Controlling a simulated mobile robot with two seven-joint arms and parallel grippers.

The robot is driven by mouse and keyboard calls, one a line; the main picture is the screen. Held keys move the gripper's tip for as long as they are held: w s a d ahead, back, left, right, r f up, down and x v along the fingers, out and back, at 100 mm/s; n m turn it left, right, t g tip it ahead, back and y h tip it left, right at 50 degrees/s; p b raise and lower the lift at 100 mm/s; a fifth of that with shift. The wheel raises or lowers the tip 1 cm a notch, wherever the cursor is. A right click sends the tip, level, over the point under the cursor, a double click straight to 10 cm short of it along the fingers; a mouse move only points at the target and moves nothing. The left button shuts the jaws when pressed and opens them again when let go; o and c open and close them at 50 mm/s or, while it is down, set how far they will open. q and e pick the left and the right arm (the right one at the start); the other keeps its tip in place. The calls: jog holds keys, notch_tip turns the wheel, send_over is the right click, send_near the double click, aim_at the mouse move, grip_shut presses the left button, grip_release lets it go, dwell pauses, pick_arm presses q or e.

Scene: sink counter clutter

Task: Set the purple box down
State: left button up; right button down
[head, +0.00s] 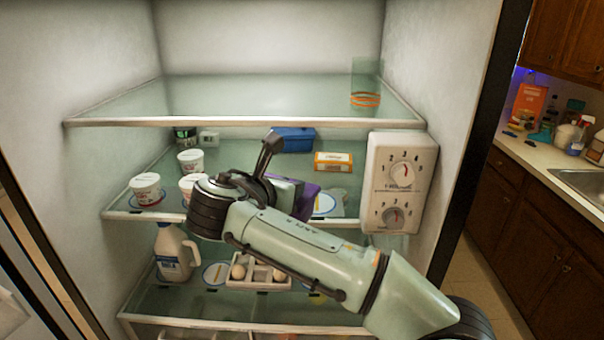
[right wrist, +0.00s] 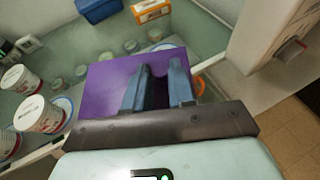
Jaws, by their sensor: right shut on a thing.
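The purple box (right wrist: 104,86) is held by my right gripper (right wrist: 161,75), whose two fingers are shut on it. In the head view the box (head: 304,188) shows only partly behind my right arm, at the front of the fridge's middle shelf (head: 345,222). The wrist view shows it above the front part of that shelf. I cannot tell whether its underside touches the shelf. My left gripper is not in view.
White tubs (head: 147,187) stand on the left of the middle shelf. A blue container (head: 293,139) and an orange-white box (head: 333,161) are behind. A dial unit (head: 399,180) is at right. Below are a milk jug (head: 175,251) and an egg tray (head: 260,273). The top shelf (head: 250,98) is mostly clear.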

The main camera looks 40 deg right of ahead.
jog(key=x, duration=0.8)
jog(key=r+x, duration=0.1)
jog(key=x, duration=0.2)
jog(key=shift+w+d+f, duration=0.1)
jog(key=shift+w+d, duration=0.3)
jog(key=shift+d, duration=0.05)
jog(key=shift+s, duration=0.1)
jog(key=c, duration=1.2)
grip_release()
jog(key=shift+w+f, duration=0.15)
jog(key=shift+w, duration=0.1)
jog(key=shift+c, duration=0.2)
jog(key=o, duration=0.3)
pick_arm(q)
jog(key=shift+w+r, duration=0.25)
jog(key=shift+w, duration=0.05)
pick_arm(e)
jog(key=shift+s, duration=0.2)
